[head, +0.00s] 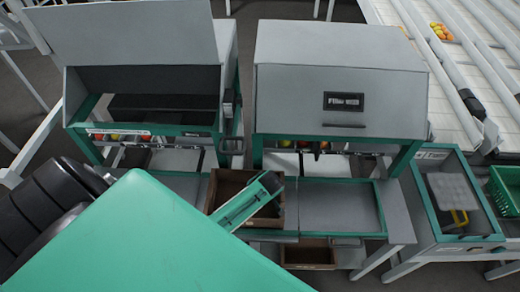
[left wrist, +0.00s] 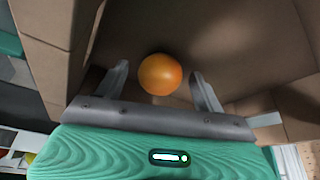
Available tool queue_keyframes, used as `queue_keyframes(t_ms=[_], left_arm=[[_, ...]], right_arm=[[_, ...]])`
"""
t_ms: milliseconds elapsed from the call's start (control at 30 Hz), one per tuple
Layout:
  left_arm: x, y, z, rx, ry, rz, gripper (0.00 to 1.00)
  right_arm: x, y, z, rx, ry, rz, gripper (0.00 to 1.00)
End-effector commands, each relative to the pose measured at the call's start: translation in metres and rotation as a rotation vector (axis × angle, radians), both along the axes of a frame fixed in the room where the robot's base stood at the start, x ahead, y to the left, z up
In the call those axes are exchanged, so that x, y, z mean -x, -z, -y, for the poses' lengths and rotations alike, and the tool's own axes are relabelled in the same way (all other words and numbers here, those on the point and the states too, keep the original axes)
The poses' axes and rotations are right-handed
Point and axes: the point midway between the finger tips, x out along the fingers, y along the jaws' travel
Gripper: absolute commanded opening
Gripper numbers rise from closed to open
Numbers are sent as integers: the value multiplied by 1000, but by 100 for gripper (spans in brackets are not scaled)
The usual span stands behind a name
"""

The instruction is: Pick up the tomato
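The tomato (left wrist: 160,74) is round and orange and rests inside a brown box (left wrist: 265,35) in the left wrist view. My left gripper (left wrist: 160,68) is open, with one finger on each side of the tomato and a visible gap on both sides. I cannot tell how far the fingertips are above the box floor. In the head view the green body of my left gripper sits over the brown box (head: 226,184), and the tomato and fingers are hidden there. My right gripper is in neither view.
Two grey machines (head: 340,75) with green frames stand behind the box. A grey tray (head: 340,208) is right of it. A bin with a yellow-handled item (head: 457,216) and a green basket (head: 508,185) are far right. A lower brown box (head: 308,255) stands below.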

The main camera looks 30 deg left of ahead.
Motion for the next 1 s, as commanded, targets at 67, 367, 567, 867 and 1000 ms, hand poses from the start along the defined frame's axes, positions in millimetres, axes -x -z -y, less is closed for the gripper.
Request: queue_keyframes(t_ms=[67,367,567,867,1000], left_arm=[[0,0,0,0,0,0,54],[0,0,0,0,0,0,35],[0,-3,0,0,-1,0,35],[-1,-32,1,2,-1,5,35],[-1,-58,1,2,-1,5,35]], right_arm=[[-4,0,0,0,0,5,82],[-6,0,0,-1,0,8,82],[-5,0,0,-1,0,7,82],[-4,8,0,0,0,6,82],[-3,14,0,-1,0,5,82]])
